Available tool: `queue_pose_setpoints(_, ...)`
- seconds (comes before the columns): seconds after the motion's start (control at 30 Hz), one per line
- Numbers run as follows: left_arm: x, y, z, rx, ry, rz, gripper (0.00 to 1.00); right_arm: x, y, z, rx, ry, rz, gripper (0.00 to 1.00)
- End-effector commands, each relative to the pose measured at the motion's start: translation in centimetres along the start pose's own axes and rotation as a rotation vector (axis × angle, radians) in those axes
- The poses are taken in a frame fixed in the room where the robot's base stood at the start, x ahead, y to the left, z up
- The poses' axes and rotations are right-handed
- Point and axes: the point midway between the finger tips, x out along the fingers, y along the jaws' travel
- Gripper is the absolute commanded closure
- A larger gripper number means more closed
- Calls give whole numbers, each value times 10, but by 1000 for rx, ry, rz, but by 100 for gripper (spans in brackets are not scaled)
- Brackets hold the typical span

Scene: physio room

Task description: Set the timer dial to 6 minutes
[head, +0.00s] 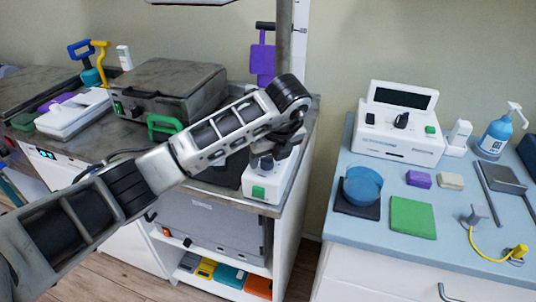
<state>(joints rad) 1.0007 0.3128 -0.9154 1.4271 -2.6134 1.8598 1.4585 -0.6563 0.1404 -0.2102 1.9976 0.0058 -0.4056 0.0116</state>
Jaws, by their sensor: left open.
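A white box with a green button (262,187) stands at the right end of the left counter. My left arm comes in from the left, and my left gripper (268,162) is open, pointing down over the top of this box. The gripper covers the box top, so a dial there and its setting cannot be made out, nor whether the fingers touch it. Another white device (398,140) with a dark screen, a black knob (401,120) and a green button stands on the right counter, clear of the gripper. My right gripper is not in view.
A grey case (170,88) stands on the left counter behind my arm. A grey post (284,45) rises behind the gripper. The blue counter (345,240) on the right holds a blue round container (362,184), a green pad (412,217) and a pump bottle (497,135).

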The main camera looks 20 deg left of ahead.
Motion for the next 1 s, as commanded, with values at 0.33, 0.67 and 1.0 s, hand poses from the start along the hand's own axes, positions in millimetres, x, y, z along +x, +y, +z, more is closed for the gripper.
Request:
queue_pose_setpoints(0.33, 1, 0, 0, 0, 0, 0, 72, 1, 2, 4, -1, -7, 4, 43)
queue_pose_setpoints(0.67, 1, 0, 0, 9, -1, -4, 95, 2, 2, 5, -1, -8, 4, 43)
queue_pose_setpoints(1.0, 3, 1, 0, 148, -4, -64, 95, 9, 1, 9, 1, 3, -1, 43)
